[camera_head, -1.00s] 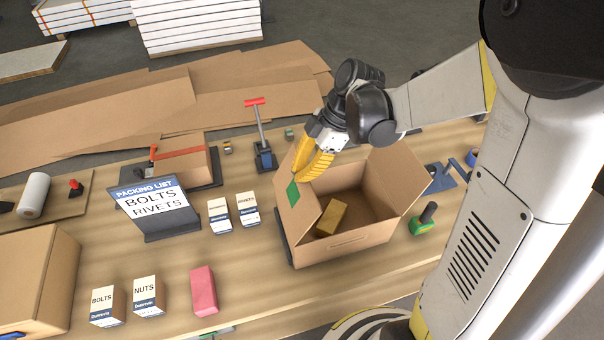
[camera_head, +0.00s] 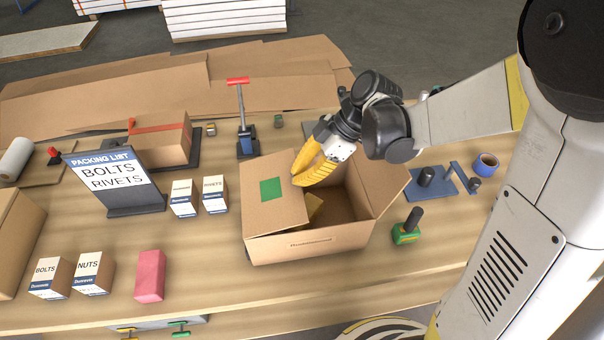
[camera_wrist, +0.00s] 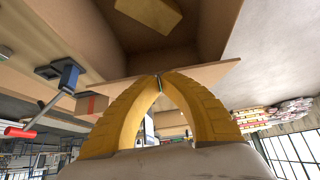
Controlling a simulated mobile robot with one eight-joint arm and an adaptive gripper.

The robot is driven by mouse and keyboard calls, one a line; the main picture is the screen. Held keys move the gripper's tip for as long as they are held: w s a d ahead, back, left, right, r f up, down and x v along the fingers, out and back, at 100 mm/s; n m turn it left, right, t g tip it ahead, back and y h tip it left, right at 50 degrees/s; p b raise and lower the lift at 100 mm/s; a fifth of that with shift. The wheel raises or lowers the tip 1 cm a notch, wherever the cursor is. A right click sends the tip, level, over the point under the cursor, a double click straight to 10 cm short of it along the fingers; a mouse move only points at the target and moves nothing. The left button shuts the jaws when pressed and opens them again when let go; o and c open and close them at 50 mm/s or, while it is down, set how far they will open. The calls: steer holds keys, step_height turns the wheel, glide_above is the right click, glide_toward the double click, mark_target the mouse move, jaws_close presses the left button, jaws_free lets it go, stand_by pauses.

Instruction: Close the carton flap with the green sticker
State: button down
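The open carton (camera_head: 318,241) stands on the workbench. Its left flap, bearing the green sticker (camera_head: 270,190), is folded inward and lies over the left part of the opening. The right flap (camera_head: 382,185) stands raised and tilted outward. A small brown box (camera_head: 315,208) inside is partly hidden by the flap; it also shows in the wrist view (camera_wrist: 150,14). My gripper (camera_head: 297,180) has yellow fingers and is at the flap's inner edge, above the opening. In the wrist view my gripper's fingertips (camera_wrist: 158,78) meet right at the flap's edge (camera_wrist: 205,74).
A packing list sign (camera_head: 108,180) and small labelled boxes (camera_head: 184,199) stand left of the carton. A green-based stamp (camera_head: 407,232) and a blue tool plate (camera_head: 440,184) are at the right. The bench in front of the carton is clear.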

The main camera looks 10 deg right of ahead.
steer(key=shift+d+f+b, duration=0.2)
steer(key=shift+f+b, duration=0.25)
steer(key=shift+f, duration=0.35)
steer(key=shift+a+f, duration=0.1)
